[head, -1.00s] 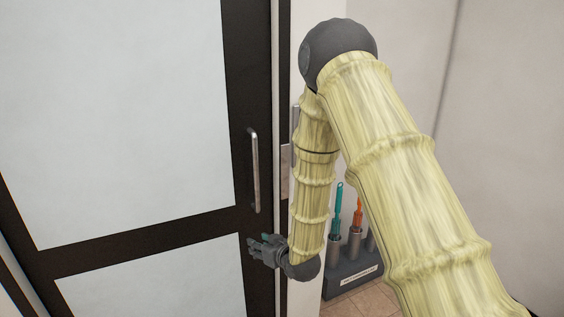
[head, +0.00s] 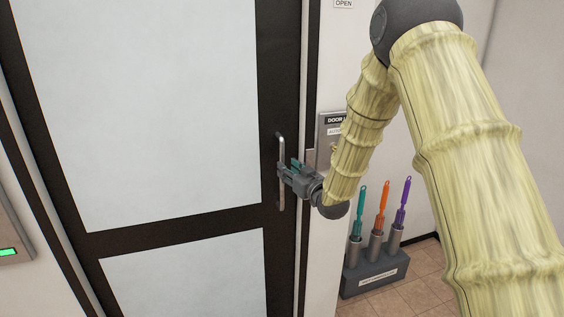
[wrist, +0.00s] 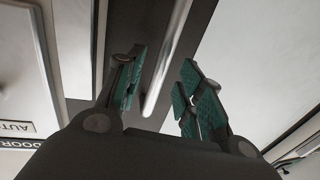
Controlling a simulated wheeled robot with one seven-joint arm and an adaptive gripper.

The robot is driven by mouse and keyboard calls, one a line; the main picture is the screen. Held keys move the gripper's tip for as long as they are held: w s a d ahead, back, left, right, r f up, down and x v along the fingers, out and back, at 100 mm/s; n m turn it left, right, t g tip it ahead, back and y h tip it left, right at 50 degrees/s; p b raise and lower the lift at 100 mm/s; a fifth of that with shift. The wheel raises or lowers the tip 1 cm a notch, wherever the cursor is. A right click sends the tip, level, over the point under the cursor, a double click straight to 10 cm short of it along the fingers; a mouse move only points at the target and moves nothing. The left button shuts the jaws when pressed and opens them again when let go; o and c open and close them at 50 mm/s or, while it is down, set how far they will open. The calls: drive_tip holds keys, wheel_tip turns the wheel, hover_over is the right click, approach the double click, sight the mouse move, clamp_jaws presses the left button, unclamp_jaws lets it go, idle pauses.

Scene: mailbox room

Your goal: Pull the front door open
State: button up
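The front door (head: 150,95) has pale panels in a dark frame and looks shut in the head view. Its upright silver bar handle (head: 281,146) is near the door's right edge. My gripper (head: 287,173) is at the lower half of the handle, reaching in from the right. In the wrist view the handle (wrist: 166,62) runs between the two green-padded fingers of my gripper (wrist: 163,82). The fingers are open, with gaps visible on both sides of the bar. Whether either pad touches the bar lower down is hidden.
A rack (head: 374,275) holding several coloured-handled tools stands on the floor right of the door. A wall plate marked "DOOR" (head: 332,122) is partly behind my arm. A panel with a green light (head: 9,252) is at the far left.

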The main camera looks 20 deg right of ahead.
drive_tip(key=shift+p+x, duration=0.6)
drive_tip(key=shift+x, duration=1.8)
drive_tip(key=shift+s, duration=0.1)
drive_tip(key=shift+c, duration=0.4)
clamp_jaws()
